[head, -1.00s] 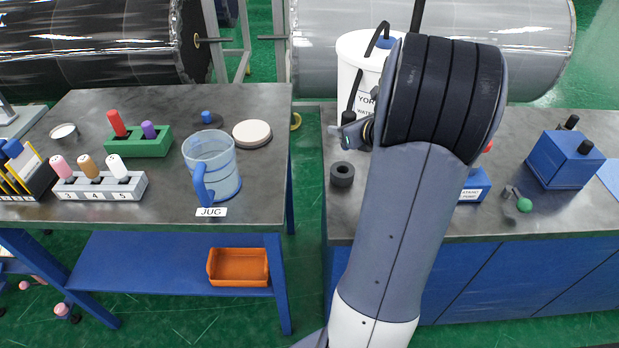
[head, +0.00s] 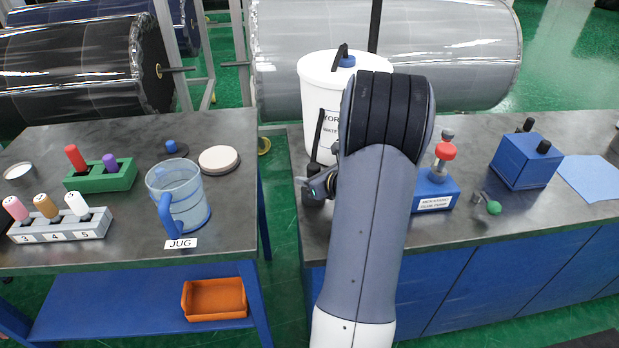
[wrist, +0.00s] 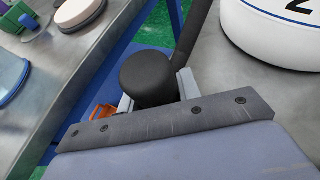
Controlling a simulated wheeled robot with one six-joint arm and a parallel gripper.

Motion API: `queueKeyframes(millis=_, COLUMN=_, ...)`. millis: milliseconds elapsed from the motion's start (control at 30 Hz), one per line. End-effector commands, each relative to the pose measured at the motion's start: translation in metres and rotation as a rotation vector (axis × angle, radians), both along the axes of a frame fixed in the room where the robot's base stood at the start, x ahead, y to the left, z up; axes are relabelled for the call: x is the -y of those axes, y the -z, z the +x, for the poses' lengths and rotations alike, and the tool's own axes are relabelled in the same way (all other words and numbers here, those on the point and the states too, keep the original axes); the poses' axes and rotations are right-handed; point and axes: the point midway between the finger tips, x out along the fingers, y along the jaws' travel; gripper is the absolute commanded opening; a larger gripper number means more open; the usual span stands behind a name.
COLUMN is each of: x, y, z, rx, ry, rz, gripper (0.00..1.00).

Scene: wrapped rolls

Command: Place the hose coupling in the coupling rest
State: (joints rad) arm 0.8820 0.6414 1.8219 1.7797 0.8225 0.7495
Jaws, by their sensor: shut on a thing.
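My gripper (wrist: 155,94) is shut on the black hose coupling (wrist: 148,72). In the wrist view the coupling is a round-topped black cylinder between the two grey fingers, with the black hose (wrist: 205,32) close by on its right. In the head view my gripper (head: 319,187) is at the left of my arm, low over the right bench's front left part. A dark round piece (head: 315,201), seemingly the ring-shaped coupling rest, shows just below it, mostly covered. I cannot tell whether the coupling touches it. The wrist view does not show the rest.
A white drum (head: 316,84) with the hose (head: 319,132) stands close behind my gripper. A blue pump box (head: 435,190) with a red knob is right of my arm. A gap separates this bench from the left bench, which holds a jug (head: 180,198).

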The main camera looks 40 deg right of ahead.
Motion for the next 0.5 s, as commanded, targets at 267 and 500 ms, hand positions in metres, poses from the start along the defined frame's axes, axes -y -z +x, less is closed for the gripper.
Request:
queueKeyframes(millis=267, x=0.0, y=0.0029, z=0.0, rx=0.0, ry=0.0, rz=0.0, gripper=0.42)
queueKeyframes(millis=500, x=0.0, y=0.0029, z=0.0, rx=-0.001, ry=0.0, rz=0.0, gripper=0.54)
